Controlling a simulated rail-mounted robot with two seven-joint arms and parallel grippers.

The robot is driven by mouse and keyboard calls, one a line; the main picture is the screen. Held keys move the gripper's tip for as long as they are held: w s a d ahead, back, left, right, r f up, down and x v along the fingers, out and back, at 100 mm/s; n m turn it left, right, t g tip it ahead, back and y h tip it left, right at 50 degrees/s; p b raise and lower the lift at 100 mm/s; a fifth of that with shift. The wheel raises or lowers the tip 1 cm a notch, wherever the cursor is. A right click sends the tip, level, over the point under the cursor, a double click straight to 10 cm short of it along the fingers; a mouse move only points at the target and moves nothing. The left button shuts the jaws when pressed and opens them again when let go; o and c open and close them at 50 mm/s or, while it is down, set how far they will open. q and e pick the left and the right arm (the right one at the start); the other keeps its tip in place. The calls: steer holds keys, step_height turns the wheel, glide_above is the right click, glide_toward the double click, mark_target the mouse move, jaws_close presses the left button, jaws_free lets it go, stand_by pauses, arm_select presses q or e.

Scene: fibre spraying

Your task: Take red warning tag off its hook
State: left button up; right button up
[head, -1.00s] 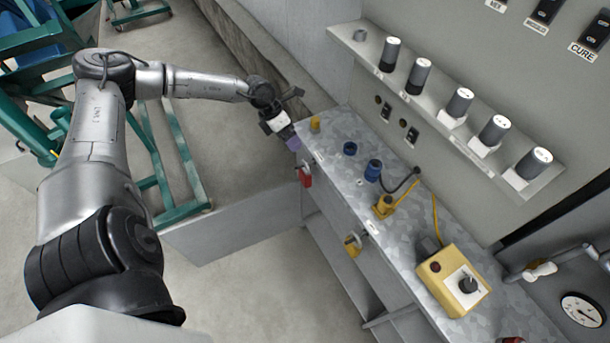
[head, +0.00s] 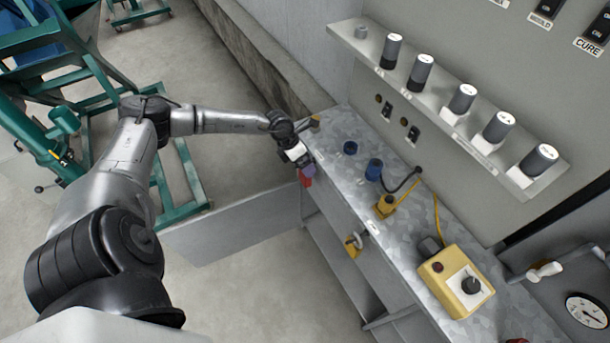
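The red warning tag (head: 306,181) hangs at the front face of the metal bench (head: 345,188), near its left end. Only its lower part shows. My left gripper (head: 307,170) is right at the tag, its purplish fingertips pointing down over the tag's upper part. The hook is hidden behind the gripper. The fingers are too small and overlapped to show whether they are open or closed on the tag. My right gripper is out of the picture.
On the bench top stand blue sockets (head: 373,169), a yellow connector (head: 385,205) and a yellow control box (head: 455,281). A yellow item (head: 353,245) hangs on the bench front. A shelf with several grey cylinders (head: 462,99) runs above. Green metal frames (head: 180,180) stand left.

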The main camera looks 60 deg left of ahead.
arm_select(q)
steer(key=shift+x, duration=1.15)
steer(key=c, duration=1.1)
